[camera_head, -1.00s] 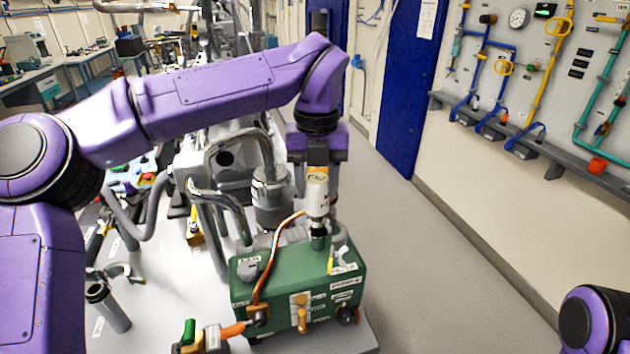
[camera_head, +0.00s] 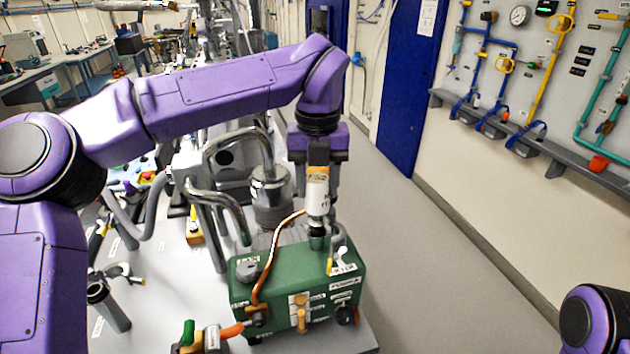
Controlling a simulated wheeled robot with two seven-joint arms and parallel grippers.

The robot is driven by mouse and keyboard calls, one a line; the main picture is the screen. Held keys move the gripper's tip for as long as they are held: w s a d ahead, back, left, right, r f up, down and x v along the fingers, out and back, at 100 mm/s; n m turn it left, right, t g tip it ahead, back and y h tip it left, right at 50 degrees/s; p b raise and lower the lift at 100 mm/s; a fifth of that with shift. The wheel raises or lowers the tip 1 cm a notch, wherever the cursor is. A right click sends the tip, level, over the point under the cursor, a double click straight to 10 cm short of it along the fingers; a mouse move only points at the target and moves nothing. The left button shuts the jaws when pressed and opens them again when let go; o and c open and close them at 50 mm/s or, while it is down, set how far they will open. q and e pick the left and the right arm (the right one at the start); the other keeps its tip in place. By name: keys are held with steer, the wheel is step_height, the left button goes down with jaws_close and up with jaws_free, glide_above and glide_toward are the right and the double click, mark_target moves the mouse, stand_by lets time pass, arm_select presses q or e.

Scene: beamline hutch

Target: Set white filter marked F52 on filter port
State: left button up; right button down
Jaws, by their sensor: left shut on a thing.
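The white filter (camera_head: 317,197) is a small upright cylinder with a tan patch near its top; its marking is too small to read. My left gripper (camera_head: 319,172) points down and is shut on the filter's upper end. The filter stands directly over the filter port (camera_head: 318,240), a short grey-green stub on top of the green pump box (camera_head: 290,285). The filter's lower end meets or nearly meets the port; I cannot tell whether it is seated. My right gripper is out of view; only part of my right arm shows at the lower right.
An orange-brown cable (camera_head: 262,265) loops over the box's front left. Chrome pipes (camera_head: 222,205) and a metal cylinder (camera_head: 270,190) stand close behind and left. The floor (camera_head: 440,260) to the right is clear.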

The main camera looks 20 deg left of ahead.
arm_select(q)
steer(key=shift+f+b, duration=0.5)
steer(key=shift+f, duration=0.1)
stand_by(1.4)
steer(key=o, duration=1.3)
steer(key=shift+c, duration=0.2)
